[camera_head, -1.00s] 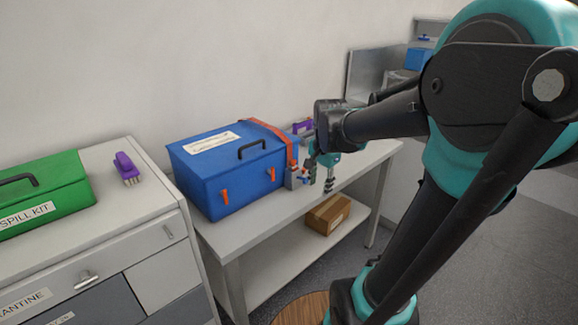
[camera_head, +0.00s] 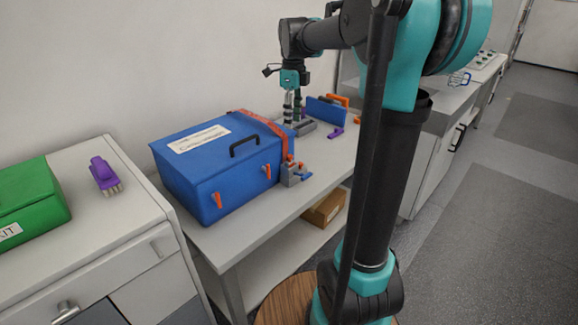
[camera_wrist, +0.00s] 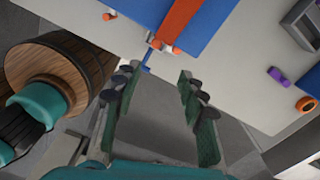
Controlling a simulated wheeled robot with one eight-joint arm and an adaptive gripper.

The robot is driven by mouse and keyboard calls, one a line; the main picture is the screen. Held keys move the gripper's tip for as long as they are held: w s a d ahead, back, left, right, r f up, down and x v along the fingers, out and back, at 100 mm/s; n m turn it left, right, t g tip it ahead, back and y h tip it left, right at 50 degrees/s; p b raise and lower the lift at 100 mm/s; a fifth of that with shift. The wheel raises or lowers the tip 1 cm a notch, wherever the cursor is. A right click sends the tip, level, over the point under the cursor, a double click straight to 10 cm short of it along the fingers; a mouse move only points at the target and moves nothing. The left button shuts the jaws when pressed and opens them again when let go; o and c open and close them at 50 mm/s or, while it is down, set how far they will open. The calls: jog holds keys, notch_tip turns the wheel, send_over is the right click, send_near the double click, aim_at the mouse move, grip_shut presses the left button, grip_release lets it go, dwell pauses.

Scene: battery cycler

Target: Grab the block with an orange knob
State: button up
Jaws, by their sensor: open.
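A small grey block (camera_head: 293,176) with orange knobs on top and a blue lever stands on the white table, against the front right corner of the blue toolbox (camera_head: 205,180). My gripper (camera_head: 292,112) is open and empty, raised behind the block near the toolbox's back right corner in the head view. In the wrist view my gripper (camera_wrist: 160,74) has its fingers well apart. Orange knobs (camera_wrist: 156,44) and a blue lever show beyond the fingertips there, beside the toolbox (camera_wrist: 140,10). The block's grey body is hard to make out in that view.
A blue panel (camera_head: 326,112), a grey piece (camera_head: 305,128), orange parts (camera_head: 338,100) and a purple piece (camera_head: 336,132) stand farther back on the table. A cardboard box (camera_head: 325,207) lies on the lower shelf. A purple brush (camera_head: 104,174) and green case (camera_head: 30,195) are on the left cabinet.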

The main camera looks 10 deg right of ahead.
send_over(290, 155)
jog(key=f, duration=0.8)
jog(key=shift+d, duration=0.4)
jog(key=shift+s+a+f, duration=0.1)
jog(key=shift+a+f, duration=0.1)
jog(key=shift+f, duration=1.15)
jog(key=shift+s+a+f, duration=0.1)
jog(key=shift+a+f, duration=0.05)
jog(key=shift+f, duration=1.15)
grip_shut()
